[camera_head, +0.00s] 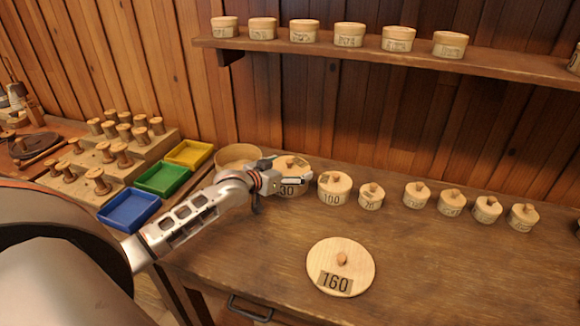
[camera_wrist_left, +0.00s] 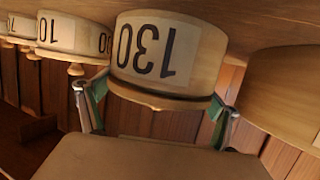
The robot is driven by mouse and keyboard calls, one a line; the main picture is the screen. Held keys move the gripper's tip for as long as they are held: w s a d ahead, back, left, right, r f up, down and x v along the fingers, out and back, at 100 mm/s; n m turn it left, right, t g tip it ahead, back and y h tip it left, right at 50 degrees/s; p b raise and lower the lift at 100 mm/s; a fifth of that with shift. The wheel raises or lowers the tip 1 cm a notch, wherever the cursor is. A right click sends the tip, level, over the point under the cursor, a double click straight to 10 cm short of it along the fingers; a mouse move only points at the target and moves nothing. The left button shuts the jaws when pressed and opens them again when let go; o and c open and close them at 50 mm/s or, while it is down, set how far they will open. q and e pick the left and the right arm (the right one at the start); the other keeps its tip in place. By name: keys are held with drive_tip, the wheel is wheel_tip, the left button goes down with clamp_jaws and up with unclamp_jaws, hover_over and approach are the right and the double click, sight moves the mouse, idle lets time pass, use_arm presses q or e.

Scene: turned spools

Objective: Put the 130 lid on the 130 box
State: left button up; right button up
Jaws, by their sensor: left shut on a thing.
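The 130 box (camera_head: 289,191) is a round pale wooden box standing on the bench near the back wall. It shows upside down in the left wrist view (camera_wrist_left: 158,48), its black 130 label toward me. The 130 lid (camera_wrist_left: 160,97) lies flat over the box's mouth, with no clear gap visible; in the head view its top (camera_head: 292,162) is partly behind the fingers. My left gripper (camera_head: 284,173) is at the lid, shut on it, with one finger on each side in the left wrist view (camera_wrist_left: 156,110). My right gripper is not in view.
An open round box (camera_head: 238,153) without a lid stands just left. The 100 box (camera_head: 334,188) stands close right, with several smaller lidded boxes beyond. A 160 lid (camera_head: 360,264) lies on the bench front. Coloured trays (camera_head: 163,179) and spools are at left; a shelf (camera_head: 400,55) is above.

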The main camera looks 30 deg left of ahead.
sight(290, 160)
use_arm(q)
drive_tip(key=o, duration=0.9)
drive_tip(key=shift+r+p, duration=0.75)
drive_tip(key=shift+p, duration=0.4)
drive_tip(key=shift+r+p, duration=0.45)
drive_tip(key=shift+r, duration=3.05)
